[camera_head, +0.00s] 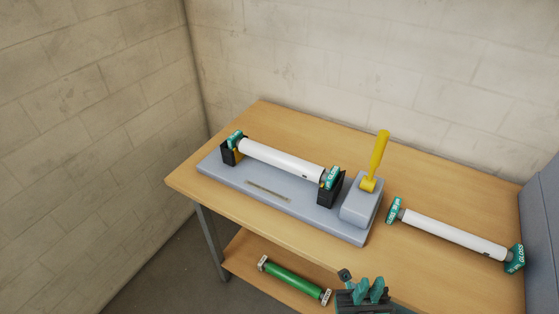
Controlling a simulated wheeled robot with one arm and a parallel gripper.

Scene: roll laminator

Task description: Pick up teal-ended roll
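One white roll with teal ends (452,234) lies on the right part of the tabletop; its right end is marked "GLOSS". A second white roll with teal ends (280,160) sits across the black brackets of the grey laminator (225,169). My gripper (368,291) is at the bottom edge, in front of the table and apart from both rolls. Its teal fingers point up. No roll shows between them, but the gap is too small to read clearly.
The laminator has a yellow lever (376,158) standing up on a grey block (358,208). A green roll with white ends (294,280) lies on the lower shelf (244,246). The wooden tabletop (410,266) is bare in front of the right roll. A grey panel stands at the far right.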

